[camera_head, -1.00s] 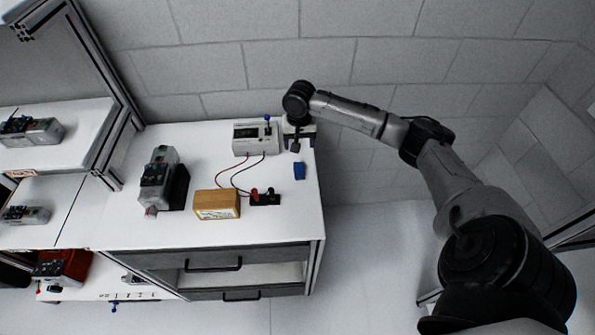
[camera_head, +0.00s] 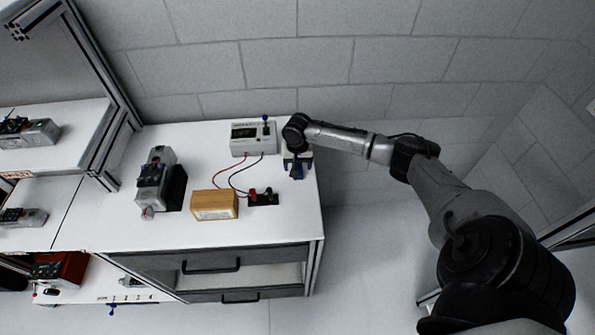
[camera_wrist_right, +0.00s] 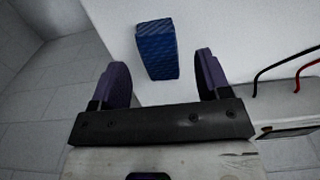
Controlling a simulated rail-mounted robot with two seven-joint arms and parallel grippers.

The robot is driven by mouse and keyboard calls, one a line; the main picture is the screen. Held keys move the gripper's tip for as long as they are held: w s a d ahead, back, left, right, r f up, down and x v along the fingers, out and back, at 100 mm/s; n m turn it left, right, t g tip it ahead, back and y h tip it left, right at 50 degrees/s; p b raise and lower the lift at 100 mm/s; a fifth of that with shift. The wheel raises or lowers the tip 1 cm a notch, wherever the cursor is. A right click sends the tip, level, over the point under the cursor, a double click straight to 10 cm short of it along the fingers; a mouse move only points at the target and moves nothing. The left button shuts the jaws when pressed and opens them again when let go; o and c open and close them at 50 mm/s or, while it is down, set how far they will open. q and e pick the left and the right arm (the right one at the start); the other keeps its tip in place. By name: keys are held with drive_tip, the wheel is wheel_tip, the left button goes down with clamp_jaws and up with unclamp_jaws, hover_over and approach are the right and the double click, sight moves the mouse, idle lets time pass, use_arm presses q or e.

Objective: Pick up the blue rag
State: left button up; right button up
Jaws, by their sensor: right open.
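The blue rag (camera_head: 299,174) is a small folded blue block on the white tabletop, near the table's right edge. In the head view it is partly hidden by my right gripper (camera_head: 297,162), which is over it from behind. In the right wrist view the rag (camera_wrist_right: 157,48) shows whole, with a woven pattern. It lies ahead of my right gripper (camera_wrist_right: 162,68), in line with the gap between the two spread purple-grey fingers. The gripper is open and empty, and neither finger is seen touching the rag. My left gripper is not in view.
A white power supply (camera_head: 253,138) with red and black leads stands left of my right gripper. The leads run to a black terminal block (camera_head: 263,199). A tan box (camera_head: 214,205) and a grey servo unit (camera_head: 155,182) stand farther left. The tabletop in front of the rag is clear.

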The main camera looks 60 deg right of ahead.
drive_tip(key=shift+f, duration=1.05)
drive_tip(key=shift+c, duration=0.2)
drive_tip(key=c, duration=1)
drive_tip(key=shift+c, duration=0.2)
drive_tip(key=shift+r, duration=0.15)
